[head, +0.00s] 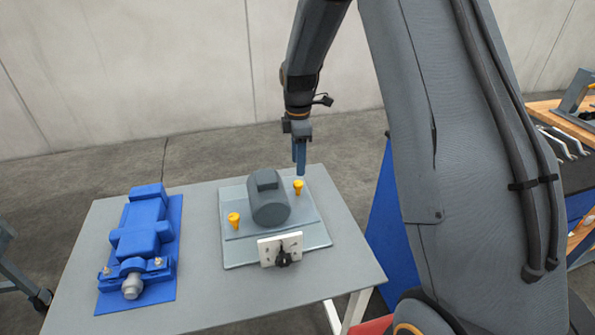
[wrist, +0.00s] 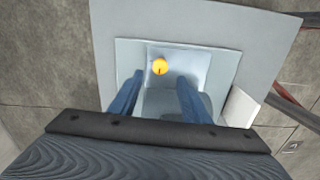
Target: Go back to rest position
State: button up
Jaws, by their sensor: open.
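My gripper (head: 300,160) points down above the back right part of the grey plate on the table, close to a yellow knob (head: 299,186). Its blue fingers also show in the wrist view (wrist: 155,97), spread apart with nothing held between them. A yellow knob (wrist: 159,67) shows beyond the fingers in that view. A second yellow knob (head: 234,220) stands on the left of the plate in the head view. A dark grey motor-like block (head: 269,200) sits between the two knobs.
The grey table (head: 205,270) also carries a blue machine part (head: 142,230) on the left. A white bracket (head: 280,249) with a black knob stands at the plate's (head: 236,252) front. A workbench (head: 557,115) with tools is at the right. Floor behind the table is clear.

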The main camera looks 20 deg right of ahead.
jog(key=shift+r, duration=0.35)
jog(key=s+r+m, duration=0.2)
jog(key=s+m, duration=0.6)
jog(key=s, duration=0.5)
jog(key=s+r+m+t, duration=0.1)
jog(key=s+r+m, duration=0.2)
jog(key=s+m, duration=0.6)
jog(key=s, duration=0.5)
jog(key=shift+r, duration=0.1)
dwell(0.5)
